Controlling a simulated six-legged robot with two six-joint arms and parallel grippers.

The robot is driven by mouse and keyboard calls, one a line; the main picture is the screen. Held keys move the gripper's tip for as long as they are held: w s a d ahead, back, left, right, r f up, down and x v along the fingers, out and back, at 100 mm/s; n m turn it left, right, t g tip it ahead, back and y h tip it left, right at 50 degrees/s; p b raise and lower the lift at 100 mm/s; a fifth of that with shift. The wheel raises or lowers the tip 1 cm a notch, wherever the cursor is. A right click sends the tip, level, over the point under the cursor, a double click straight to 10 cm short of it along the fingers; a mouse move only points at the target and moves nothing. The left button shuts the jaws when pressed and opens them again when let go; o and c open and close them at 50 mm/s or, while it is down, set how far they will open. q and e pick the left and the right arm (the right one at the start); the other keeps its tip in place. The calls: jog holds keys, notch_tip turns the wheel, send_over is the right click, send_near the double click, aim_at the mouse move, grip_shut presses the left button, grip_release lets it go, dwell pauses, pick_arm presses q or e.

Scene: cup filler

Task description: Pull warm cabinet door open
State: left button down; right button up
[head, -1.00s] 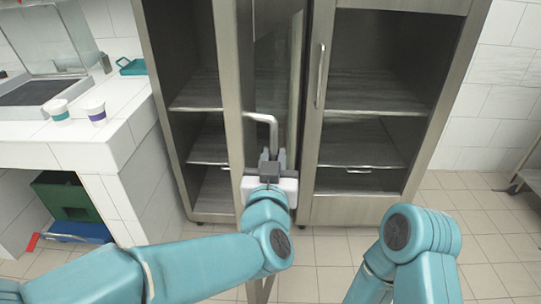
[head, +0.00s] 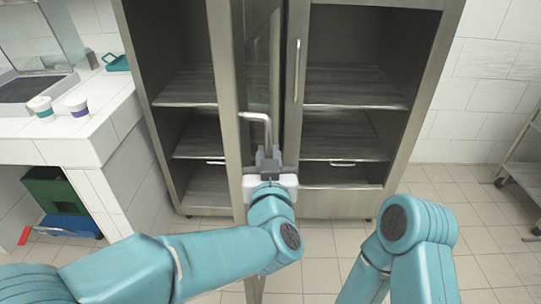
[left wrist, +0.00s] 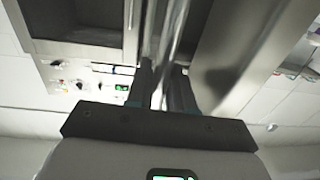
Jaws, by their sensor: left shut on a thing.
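The warm cabinet (head: 390,40) stands ahead, tall and grey-brown, with shelves inside. Its left door (head: 228,110) is swung partly open toward me and shows nearly edge-on with a glass pane. The door's bar handle (head: 255,117) bends at its top. My left gripper (head: 268,156) is shut on the handle's lower part. In the left wrist view the fingers (left wrist: 165,88) stand either side of the blurred bar. The other door (head: 297,90) has its own upright handle (head: 297,70). My right arm shows at lower right, but its gripper is out of view.
A white tiled counter (head: 100,120) with two cups (head: 77,106) is at left. Green and blue crates (head: 60,195) sit below it. A metal rack (head: 525,165) stands at far right. The tiled floor (head: 320,260) before the cabinet is clear.

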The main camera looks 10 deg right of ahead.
pick_arm(q)
jog(key=shift+a, duration=0.1)
jog(key=c, duration=1.2)
grip_release()
jog(key=shift+o, duration=0.2)
